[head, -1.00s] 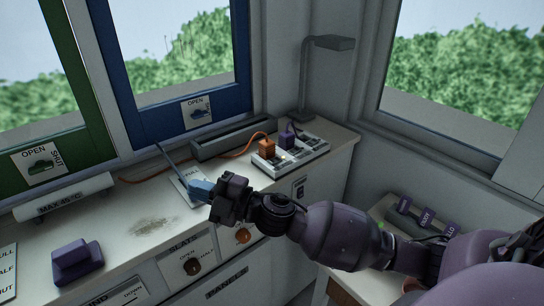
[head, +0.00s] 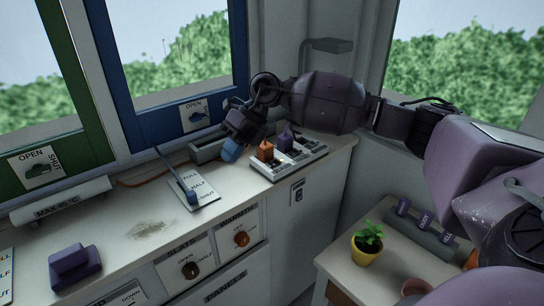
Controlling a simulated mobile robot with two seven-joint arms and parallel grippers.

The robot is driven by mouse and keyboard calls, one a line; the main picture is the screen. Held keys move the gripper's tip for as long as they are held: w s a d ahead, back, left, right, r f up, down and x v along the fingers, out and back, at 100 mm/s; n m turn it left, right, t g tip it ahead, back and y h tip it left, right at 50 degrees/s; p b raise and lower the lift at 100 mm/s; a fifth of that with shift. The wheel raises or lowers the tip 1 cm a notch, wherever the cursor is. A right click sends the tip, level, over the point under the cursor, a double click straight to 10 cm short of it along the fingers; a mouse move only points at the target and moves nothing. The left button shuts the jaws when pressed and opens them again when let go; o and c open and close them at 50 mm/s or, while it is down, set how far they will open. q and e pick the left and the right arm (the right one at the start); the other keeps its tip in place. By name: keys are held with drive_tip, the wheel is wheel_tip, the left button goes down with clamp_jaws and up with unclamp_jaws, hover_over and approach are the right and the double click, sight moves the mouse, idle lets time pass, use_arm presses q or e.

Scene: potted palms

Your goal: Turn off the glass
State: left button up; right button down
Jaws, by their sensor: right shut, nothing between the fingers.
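A pale power strip (head: 290,162) lies on the counter at the back. It carries an orange plug (head: 265,151) and a purple plug (head: 285,141). My right gripper (head: 230,151), with blue fingertips, is shut and empty just left of the orange plug; I cannot tell whether it touches the plug. The glass panes stand in a green frame (head: 89,118) and a blue frame (head: 135,118), with OPEN signs. A lever with a blue knob (head: 191,197) lies over a FULL/HALF/SHUT plate (head: 207,190), its knob beside SHUT. My left gripper is out of view.
The counter front has a SLATS knob (head: 190,270) and a WARMTH knob (head: 241,239). A purple block (head: 74,265) sits front left. A low table (head: 337,263) at right holds a yellow-potted plant (head: 367,247).

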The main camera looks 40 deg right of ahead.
drive_tip(key=d+r+m+h, duration=0.1)
drive_tip(key=d+r+h, duration=0.5)
drive_tip(key=d, duration=0.7)
drive_tip(key=shift+w+d+r+g, duration=0.35)
drive_tip(key=shift+r+g, duration=0.05)
drive_tip(key=shift+r, duration=0.45)
approach(271, 164)
drive_tip(key=f, duration=0.5)
drive_tip(key=a+f, duration=0.1)
drive_tip(key=f, duration=0.1)
drive_tip(key=shift+s+f, duration=0.15)
drive_tip(key=shift+f, duration=0.05)
drive_tip(key=shift+f, duration=0.1)
